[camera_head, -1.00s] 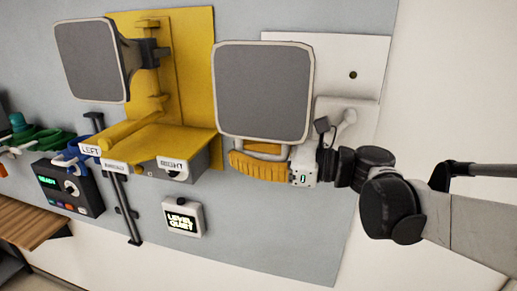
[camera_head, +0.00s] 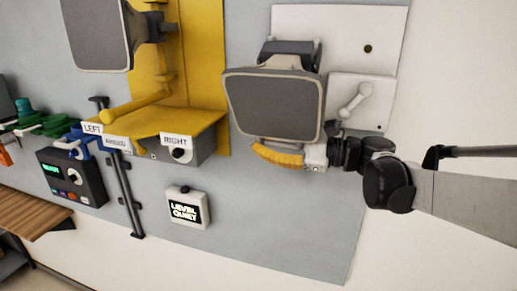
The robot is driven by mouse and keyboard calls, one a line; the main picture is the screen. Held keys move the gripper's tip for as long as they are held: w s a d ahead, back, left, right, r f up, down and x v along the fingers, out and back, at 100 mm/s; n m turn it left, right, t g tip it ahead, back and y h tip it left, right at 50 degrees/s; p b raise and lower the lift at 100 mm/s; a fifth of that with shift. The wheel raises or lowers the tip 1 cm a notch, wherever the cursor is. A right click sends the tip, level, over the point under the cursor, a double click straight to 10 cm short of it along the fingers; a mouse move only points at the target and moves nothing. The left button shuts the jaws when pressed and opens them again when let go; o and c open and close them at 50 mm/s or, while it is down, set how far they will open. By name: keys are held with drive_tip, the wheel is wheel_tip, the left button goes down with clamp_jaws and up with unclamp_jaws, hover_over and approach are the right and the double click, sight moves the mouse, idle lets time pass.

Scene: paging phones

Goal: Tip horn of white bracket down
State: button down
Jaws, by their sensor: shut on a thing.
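The horn of the white bracket has a grey square face with a pale rim (camera_head: 275,105). The face is tilted downward, and its dark back shows above the top edge. The white bracket plate (camera_head: 335,35) is fixed to the wall panel behind it. My gripper (camera_head: 265,153), with yellow-orange fingers, is at the lower edge of the horn, reached from the right. It is shut on the pale handle (camera_head: 285,143) under the horn, mostly hidden by the fingers and face.
A yellow bracket (camera_head: 195,90) with another grey horn (camera_head: 97,30) stands to the left, with a shelf labelled LEFT and RIGHT. A white lever (camera_head: 353,101) is right of the horn. A small display box (camera_head: 187,207) reading LEVEL QUIET is below. The lower panel is fairly clear.

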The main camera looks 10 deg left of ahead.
drive_tip(key=shift+w+f+b, duration=0.4)
drive_tip(key=shift+w+f, duration=0.25)
drive_tip(key=shift+w, duration=0.25)
drive_tip(key=c, duration=1.5)
unclamp_jaws()
drive_tip(key=shift+d, duration=0.15)
drive_tip(key=shift+o, duration=0.4)
drive_tip(key=shift+w+d+r, duration=0.1)
drive_tip(key=shift+w+d, duration=0.05)
drive_tip(key=s+d, duration=0.1)
drive_tip(key=d, duration=1.1)
